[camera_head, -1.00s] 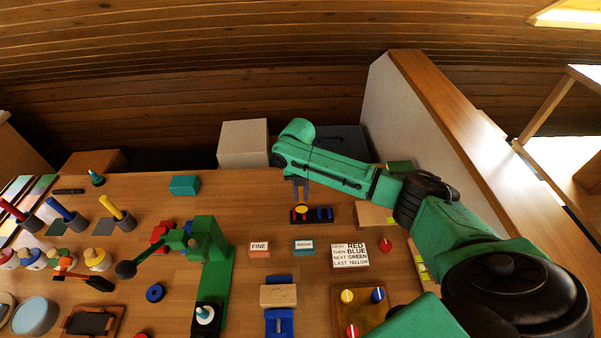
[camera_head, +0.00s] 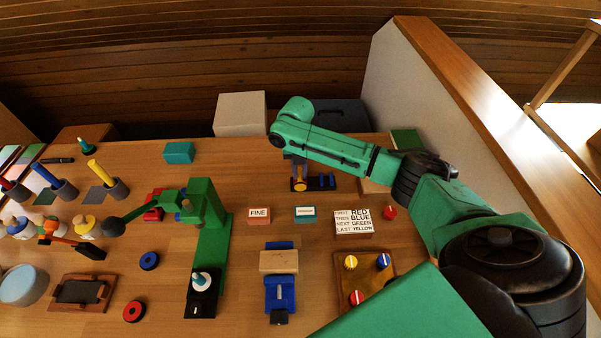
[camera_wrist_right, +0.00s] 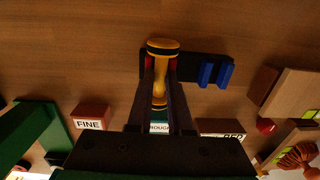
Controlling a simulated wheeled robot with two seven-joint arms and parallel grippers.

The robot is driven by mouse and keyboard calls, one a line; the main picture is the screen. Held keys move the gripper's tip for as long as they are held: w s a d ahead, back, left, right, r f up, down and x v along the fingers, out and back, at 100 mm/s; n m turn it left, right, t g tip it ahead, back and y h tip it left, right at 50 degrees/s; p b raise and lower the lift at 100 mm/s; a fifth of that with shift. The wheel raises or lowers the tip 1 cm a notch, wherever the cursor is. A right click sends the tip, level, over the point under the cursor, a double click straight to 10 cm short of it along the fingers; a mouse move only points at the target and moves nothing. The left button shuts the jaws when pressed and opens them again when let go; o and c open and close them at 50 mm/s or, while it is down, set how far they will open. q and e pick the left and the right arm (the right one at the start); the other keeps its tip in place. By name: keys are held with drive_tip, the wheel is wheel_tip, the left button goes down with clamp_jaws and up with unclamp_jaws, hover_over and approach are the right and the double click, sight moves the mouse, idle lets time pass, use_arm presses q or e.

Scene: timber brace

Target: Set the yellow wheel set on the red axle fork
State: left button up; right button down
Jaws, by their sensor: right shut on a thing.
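The yellow wheel set (camera_wrist_right: 160,47) is between the fingers of my right gripper (camera_wrist_right: 160,88), which is shut on it. It shows two wheels with black bands, one beyond the other, joined by a yellow axle. The red axle fork (camera_wrist_right: 148,62) peeks out on both sides behind the wheel set and fingers, on a black base. I cannot tell whether the axle rests in the fork. In the head view, my right gripper (camera_head: 299,168) points down over the left end of that base, with yellow (camera_head: 300,186) at its tips. My left gripper is not in view.
A blue fork (camera_wrist_right: 215,74) stands at the right on the same black base (camera_head: 314,188). FINE (camera_head: 259,216) and teal (camera_head: 305,214) blocks and a lettered sign (camera_head: 353,221) stand nearer. A wooden block (camera_head: 374,188) stands right of the base. Bare table lies to its left.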

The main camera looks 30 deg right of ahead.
sight(300, 175)
drive_tip(key=shift+s+a+f, duration=0.15)
drive_tip(key=shift+s+f, duration=0.4)
drive_tip(key=shift+f, duration=0.35)
drive_tip(key=c, duration=0.8)
unclamp_jaws()
drive_tip(key=shift+o, duration=0.2)
drive_tip(key=shift+s, duration=0.1)
drive_tip(key=shift+w+r+p, duration=0.3)
drive_tip(key=shift+r+p, duration=0.55)
drive_tip(key=shift+p, duration=0.15)
drive_tip(key=shift+w+r+p, duration=0.35)
drive_tip(key=shift+r+p, duration=0.15)
drive_tip(key=shift+p, duration=0.25)
wheel_tip(300, 175, up, 4)
drive_tip(key=p, duration=0.3)
drive_tip(key=shift+f, duration=0.25)
drive_tip(key=shift+r+p, duration=0.9)
drive_tip(key=shift+p, duration=0.1)
